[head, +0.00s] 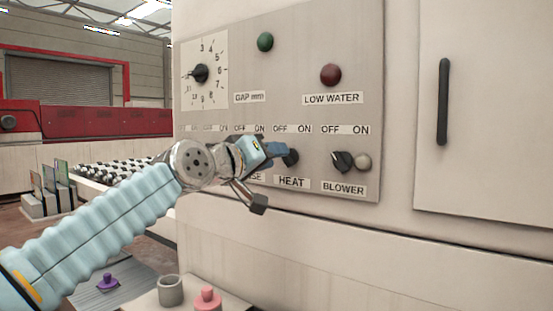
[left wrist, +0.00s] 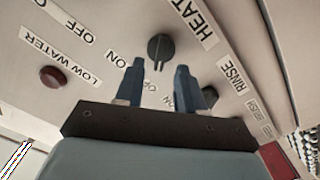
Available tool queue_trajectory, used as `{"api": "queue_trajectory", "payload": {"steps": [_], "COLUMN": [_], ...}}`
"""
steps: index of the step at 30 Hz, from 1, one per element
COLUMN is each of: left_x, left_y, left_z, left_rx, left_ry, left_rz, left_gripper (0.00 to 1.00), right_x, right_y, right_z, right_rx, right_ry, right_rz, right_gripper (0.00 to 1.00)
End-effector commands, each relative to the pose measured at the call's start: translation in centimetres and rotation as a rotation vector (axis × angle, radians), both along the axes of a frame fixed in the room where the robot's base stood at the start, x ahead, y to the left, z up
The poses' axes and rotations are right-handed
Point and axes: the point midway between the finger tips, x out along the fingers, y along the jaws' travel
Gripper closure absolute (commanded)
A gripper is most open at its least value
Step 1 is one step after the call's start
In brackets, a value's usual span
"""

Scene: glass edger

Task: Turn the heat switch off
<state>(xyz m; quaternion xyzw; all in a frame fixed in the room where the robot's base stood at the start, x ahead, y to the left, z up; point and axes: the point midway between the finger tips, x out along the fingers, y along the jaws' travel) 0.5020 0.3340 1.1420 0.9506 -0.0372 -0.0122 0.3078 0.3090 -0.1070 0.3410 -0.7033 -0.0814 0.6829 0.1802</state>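The heat switch is a black round knob with a raised grip, above the HEAT label (head: 291,182). In the left wrist view the knob (left wrist: 160,48) is just beyond the fingertips, and its grip points down the picture, between nearby ON and OFF lettering. In the head view part of the knob (head: 291,158) shows behind my gripper. My left gripper (head: 273,149) is at the panel, at the knob's left. Its two blue fingers (left wrist: 157,78) stand apart with nothing between them. I cannot tell if they touch the knob. My right gripper is out of view.
The GAP dial (head: 200,73), green lamp (head: 265,42) and red LOW WATER lamp (head: 331,75) are above. A cabinet door handle (head: 443,102) is further right.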

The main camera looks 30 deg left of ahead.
Motion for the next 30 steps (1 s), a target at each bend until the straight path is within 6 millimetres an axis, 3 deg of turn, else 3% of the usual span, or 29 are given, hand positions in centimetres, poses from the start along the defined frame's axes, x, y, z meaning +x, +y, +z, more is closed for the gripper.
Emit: {"api": "queue_trajectory", "payload": {"steps": [6,13,18,30], "left_x": [-5.6,-10.0,-11.3,-11.4], "left_y": [0.5,0.8,0.9,0.9], "left_z": [-0.2,-0.1,-0.1,-0.1], "left_rx": [0.0,0.0,-0.001,-0.001], "left_ry": [-0.004,-0.002,0.001,0.001], "left_rz": [0.002,0.001,0.001,0.0], "left_gripper": [0.62,0.62,0.62,0.62], "right_x": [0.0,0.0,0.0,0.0], "right_y": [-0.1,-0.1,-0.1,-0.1], "right_z": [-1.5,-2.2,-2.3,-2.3], "right_rx": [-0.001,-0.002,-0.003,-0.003], "right_ry": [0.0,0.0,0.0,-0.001], "right_rz": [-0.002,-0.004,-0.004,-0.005], "right_gripper": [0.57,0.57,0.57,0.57]}}
